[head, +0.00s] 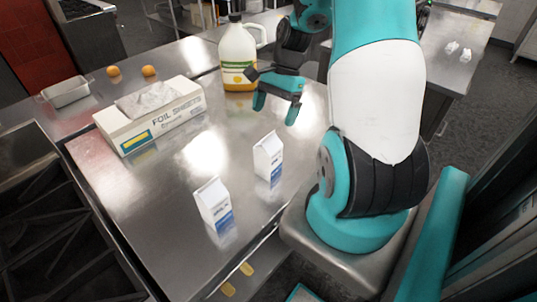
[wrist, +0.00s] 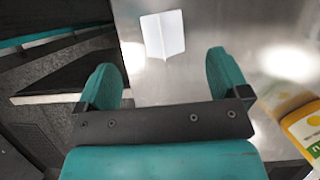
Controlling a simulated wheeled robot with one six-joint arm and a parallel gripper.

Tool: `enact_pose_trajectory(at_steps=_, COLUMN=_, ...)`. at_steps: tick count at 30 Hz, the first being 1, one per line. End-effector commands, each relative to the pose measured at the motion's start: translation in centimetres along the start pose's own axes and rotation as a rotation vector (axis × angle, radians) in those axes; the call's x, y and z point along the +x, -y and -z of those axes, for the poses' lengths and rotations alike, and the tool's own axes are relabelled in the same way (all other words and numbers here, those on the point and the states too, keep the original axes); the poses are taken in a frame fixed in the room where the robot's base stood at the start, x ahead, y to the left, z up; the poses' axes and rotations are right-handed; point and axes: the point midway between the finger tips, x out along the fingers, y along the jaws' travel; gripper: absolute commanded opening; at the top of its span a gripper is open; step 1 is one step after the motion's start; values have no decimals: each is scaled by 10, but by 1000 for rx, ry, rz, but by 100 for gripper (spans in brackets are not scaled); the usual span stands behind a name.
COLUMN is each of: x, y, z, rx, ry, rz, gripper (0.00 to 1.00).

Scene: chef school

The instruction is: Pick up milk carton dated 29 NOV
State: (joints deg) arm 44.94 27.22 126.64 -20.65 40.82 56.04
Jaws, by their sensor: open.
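Two small white milk cartons with blue lower bands stand upright on the steel table in the head view: the front-left carton (head: 213,200) and the back-right carton (head: 267,157). Their dates are too small to read. My gripper (head: 277,108) is open and empty above the table, behind the back-right carton and in front of the large jug. In the wrist view, a white carton (wrist: 163,34) shows beyond my open fingers (wrist: 166,78), apart from them. No date shows on it there, and I cannot tell for certain which carton it is.
A large jug (head: 238,55) with an orange label stands behind my gripper; it also shows in the wrist view (wrist: 302,128). A foil box (head: 150,117) lies on the left. A metal pan (head: 66,92) and two orange fruits (head: 149,71) are farther back. The table around the cartons is clear.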

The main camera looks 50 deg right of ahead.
Motion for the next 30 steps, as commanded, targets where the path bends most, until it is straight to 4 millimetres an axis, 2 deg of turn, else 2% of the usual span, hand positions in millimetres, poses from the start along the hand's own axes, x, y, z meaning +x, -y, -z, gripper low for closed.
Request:
enact_pose_trajectory(at_steps=4, x=26, y=0, z=-1, rx=-2, ry=4, rz=-3, gripper=94)
enact_pose_trajectory(at_steps=13, x=48, y=0, z=0, rx=-2, ry=2, rz=-2, gripper=94)
enact_pose_trajectory(at_steps=21, x=84, y=1, z=4, rx=-3, ry=3, rz=-3, gripper=94)
enact_pose_trajectory(at_steps=30, x=93, y=1, z=5, rx=-3, ry=-1, rz=1, gripper=94)
